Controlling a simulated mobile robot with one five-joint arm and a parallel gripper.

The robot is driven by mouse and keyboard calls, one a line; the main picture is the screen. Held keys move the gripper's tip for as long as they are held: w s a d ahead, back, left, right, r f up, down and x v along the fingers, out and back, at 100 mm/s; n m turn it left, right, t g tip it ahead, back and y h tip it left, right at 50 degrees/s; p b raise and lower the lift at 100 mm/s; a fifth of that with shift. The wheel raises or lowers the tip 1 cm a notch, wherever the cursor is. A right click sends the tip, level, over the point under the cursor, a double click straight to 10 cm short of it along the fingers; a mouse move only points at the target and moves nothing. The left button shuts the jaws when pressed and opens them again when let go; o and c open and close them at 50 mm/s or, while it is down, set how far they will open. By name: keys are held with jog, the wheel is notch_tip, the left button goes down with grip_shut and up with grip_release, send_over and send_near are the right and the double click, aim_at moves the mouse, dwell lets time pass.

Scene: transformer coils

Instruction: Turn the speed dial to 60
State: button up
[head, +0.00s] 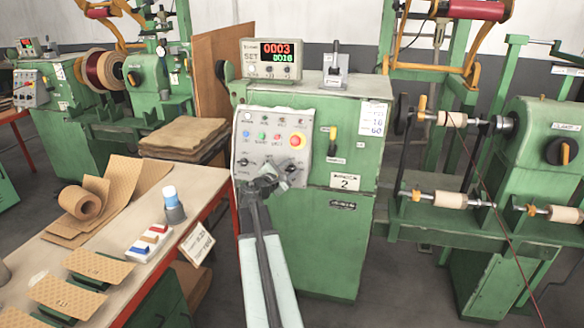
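The control panel (254,136) is a light grey plate on the front of the green machine. One dark knob (289,167) shows at the lower right and another (243,162) at the lower left. I cannot read which is the speed dial or where its pointer stands. My gripper (268,181) is dark and sits in front of the panel's lower edge, close to the knobs. It hides part of that edge. I cannot tell whether it touches a knob or how far its fingers are apart.
A counter box (271,60) with red and green digits stands on the machine. Another green machine (535,200) with spools stands at the right. Grey floor shows between them.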

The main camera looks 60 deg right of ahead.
jog(key=a, duration=0.7)
jog(key=shift+s+a+r+p, duration=0.15)
jog(key=shift+a+r+p, duration=0.2)
jog(key=shift+a+r, duration=0.05)
